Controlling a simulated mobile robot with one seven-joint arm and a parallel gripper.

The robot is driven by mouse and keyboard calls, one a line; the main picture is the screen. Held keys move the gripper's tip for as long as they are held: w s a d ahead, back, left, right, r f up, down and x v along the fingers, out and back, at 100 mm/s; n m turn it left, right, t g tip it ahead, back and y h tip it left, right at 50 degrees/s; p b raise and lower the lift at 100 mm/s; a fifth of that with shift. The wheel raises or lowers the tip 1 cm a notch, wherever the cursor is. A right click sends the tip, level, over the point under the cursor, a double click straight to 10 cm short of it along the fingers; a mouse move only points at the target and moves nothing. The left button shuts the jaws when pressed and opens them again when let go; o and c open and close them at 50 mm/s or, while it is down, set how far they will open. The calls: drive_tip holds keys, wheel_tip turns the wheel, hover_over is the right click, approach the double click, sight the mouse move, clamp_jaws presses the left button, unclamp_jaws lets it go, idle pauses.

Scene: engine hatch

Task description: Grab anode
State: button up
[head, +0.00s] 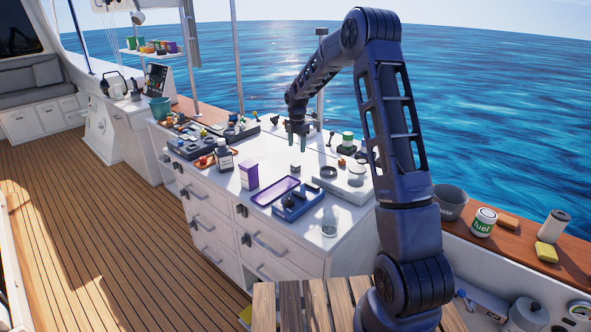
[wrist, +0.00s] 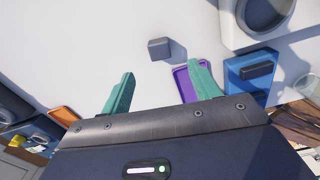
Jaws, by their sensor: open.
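A small grey block (wrist: 159,48), which looks like the anode, lies on the white counter in the wrist view. It shows just ahead of my gripper (wrist: 160,70), roughly between the lines of its two teal fingers. The fingers are apart with nothing between them. In the head view, my gripper (head: 297,137) hangs above the counter, pointing down. A small dark grey piece (head: 295,168) below it seems to be the same block. The block stands clear of the fingers and nothing covers it in the wrist view.
A purple tray (head: 266,197), a blue tray (head: 290,210) with a dark piece, and a purple box (head: 249,175) stand towards the front. A pale grey housing (head: 343,187) is at the right, a bottle (head: 224,158) at the left.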

hover_over(295, 165)
drive_tip(key=f, duration=0.5)
drive_tip(key=shift+w+d+f, duration=0.2)
drive_tip(key=shift+d+f, duration=0.1)
drive_tip(key=shift+d, duration=0.05)
drive_tip(key=shift+a+f, duration=0.15)
drive_tip(key=shift+f, duration=1.2)
drive_tip(key=shift+a+f, duration=0.1)
drive_tip(key=shift+f, duration=1.2)
drive_tip(key=c, duration=1.3)
drive_tip(key=shift+r, duration=0.1)
drive_tip(key=shift+r, duration=0.1)
